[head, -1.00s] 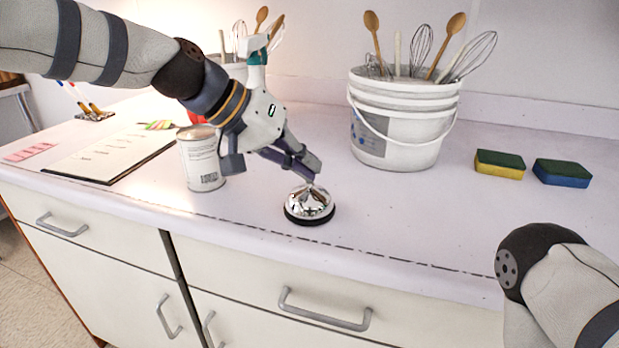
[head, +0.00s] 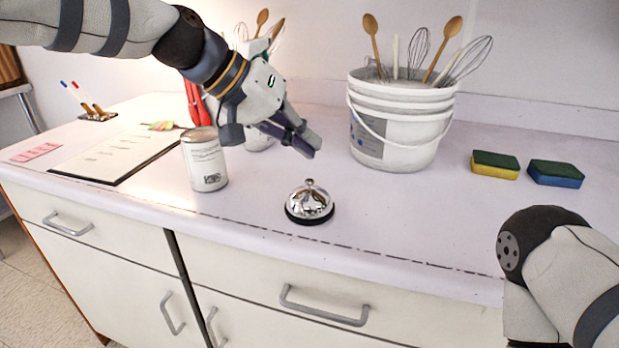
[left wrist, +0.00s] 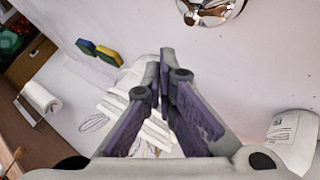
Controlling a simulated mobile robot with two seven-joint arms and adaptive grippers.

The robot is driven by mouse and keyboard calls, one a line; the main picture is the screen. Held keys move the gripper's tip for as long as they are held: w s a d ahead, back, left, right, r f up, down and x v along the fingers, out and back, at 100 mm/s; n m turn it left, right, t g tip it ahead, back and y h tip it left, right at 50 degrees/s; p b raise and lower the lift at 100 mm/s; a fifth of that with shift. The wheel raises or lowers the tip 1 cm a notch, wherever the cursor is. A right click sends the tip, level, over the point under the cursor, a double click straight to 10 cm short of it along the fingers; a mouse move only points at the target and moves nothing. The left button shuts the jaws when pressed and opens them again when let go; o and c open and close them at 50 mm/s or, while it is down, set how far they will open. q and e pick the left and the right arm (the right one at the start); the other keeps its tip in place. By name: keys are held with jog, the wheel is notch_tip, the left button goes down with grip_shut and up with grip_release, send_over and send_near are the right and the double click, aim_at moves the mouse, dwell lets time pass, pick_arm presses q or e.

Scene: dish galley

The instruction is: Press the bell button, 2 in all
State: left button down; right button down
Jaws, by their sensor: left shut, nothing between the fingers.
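The silver call bell (head: 310,203) with a black base stands on the white counter near its front edge. Its small top button (head: 309,182) is in plain view. My left gripper (head: 310,150) is shut and empty, above and behind the bell, not touching it. In the left wrist view the bell (left wrist: 207,10) is at the top edge, partly cut off, beyond the closed fingertips (left wrist: 166,60). Of my right arm only a link shows at the right of the head view; its gripper is out of view.
A can (head: 205,160) stands left of the bell. A white bucket of utensils (head: 400,120) is behind to the right, with two sponges (head: 495,165) farther right. A clipboard (head: 118,157) lies at left. The counter right of the bell is clear.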

pick_arm(q)
jog(key=shift+r, duration=1.3)
jog(key=shift+f, duration=0.1)
dwell(0.8)
